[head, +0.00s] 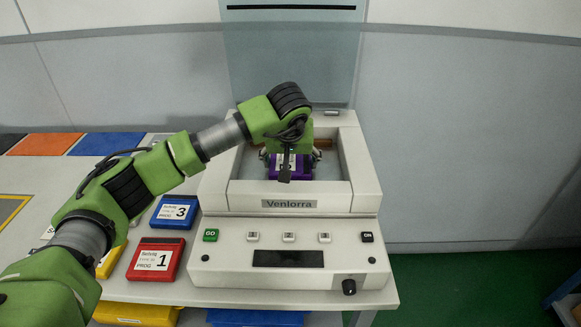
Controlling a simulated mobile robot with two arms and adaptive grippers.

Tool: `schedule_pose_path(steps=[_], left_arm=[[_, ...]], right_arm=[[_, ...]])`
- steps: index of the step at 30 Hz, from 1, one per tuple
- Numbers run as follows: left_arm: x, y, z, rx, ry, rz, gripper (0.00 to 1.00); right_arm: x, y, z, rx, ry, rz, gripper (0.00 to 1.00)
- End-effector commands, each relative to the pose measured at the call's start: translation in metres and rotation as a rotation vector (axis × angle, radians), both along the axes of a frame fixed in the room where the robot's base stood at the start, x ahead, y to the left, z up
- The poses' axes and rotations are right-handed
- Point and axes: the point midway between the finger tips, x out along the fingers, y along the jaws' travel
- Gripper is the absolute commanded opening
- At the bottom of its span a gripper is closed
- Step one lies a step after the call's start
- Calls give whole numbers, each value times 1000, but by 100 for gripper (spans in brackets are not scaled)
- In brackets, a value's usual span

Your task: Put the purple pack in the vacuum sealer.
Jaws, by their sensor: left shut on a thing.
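The vacuum sealer (345,200) is a white machine labelled Venlorra. Its lid (290,55) stands raised at the back and its chamber is open from above. The purple pack (301,172) is inside the chamber's outline, partly hidden by my left gripper. My left gripper (285,165) points down into the chamber and is shut on the purple pack. I cannot tell whether the pack touches the chamber floor. My right gripper is not in view.
A red pack (155,260) marked 1 and a blue pack (174,212) marked 3 lie left of the sealer. A yellow pack (108,262) is partly hidden behind my left arm. Orange (45,144) and blue (105,143) areas show at the table's back left. The sealer's front panel carries several buttons.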

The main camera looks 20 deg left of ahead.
Motion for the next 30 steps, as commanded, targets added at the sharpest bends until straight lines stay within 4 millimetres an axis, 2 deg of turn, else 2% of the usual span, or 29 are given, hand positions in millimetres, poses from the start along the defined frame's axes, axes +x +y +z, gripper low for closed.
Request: schedule_pose_path(steps=[11, 12, 14, 24, 30], left_arm=[[1, 0, -5, -1, -4, 0, 48], [0, 0, -5, -1, -3, 0, 80], [0, 0, -4, -2, -3, 0, 91], [0, 0, -3, -2, -3, 0, 91], [-7, -2, 14, -1, -7, -1, 91]], right_arm=[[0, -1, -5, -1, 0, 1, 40], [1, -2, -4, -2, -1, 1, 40], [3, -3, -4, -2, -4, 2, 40], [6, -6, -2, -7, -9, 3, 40], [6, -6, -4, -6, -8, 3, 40]])
